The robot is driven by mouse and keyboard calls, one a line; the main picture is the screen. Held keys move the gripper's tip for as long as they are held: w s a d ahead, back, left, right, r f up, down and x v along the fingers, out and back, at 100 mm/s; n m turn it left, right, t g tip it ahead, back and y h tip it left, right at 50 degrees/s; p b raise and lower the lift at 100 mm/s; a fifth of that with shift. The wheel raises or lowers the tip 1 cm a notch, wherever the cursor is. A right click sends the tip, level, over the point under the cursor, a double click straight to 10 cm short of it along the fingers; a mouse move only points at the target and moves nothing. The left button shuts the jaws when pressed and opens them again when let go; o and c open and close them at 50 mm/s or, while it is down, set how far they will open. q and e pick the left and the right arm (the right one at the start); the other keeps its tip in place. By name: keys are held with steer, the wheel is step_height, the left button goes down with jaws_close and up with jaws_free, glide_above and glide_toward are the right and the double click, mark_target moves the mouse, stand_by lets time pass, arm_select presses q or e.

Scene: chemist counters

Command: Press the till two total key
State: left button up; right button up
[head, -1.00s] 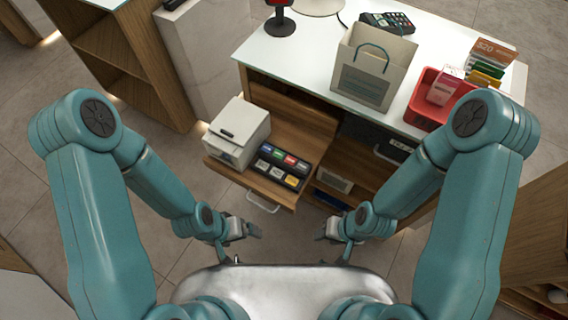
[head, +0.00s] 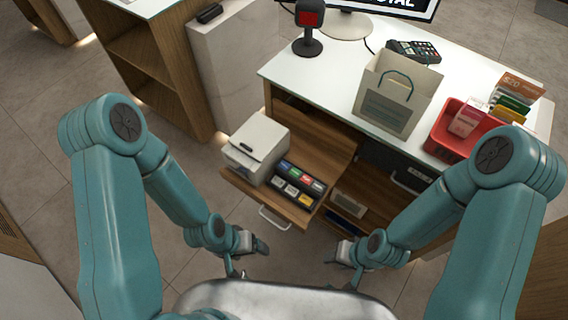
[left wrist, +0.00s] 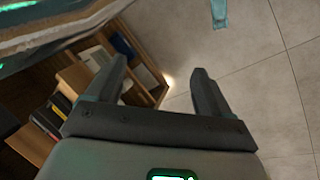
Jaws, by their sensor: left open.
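A dark keypad (head: 414,50) with several small keys lies on the white counter (head: 300,68), behind a paper bag. A monitor (head: 400,6) at the top edge shows part of a word ending in "TAL"; the rest is cut off. I cannot tell which till these belong to or pick out a total key. My left gripper (head: 251,259) is open and empty, low in front of the open drawer. The left wrist view also shows its parted fingers (left wrist: 158,66) with nothing between them. My right gripper (head: 345,264) looks open and empty, well short of the counter.
An open drawer (head: 262,198) holds a white printer-like box (head: 256,147) and several small coloured packs. On the counter stand a scanner on a stand (head: 308,38), the paper bag (head: 398,94) and a red basket (head: 440,142). Bare floor (head: 205,170) lies left of the drawer.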

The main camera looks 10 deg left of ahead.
arm_select(q)
jaws_close()
stand_by(1.5)
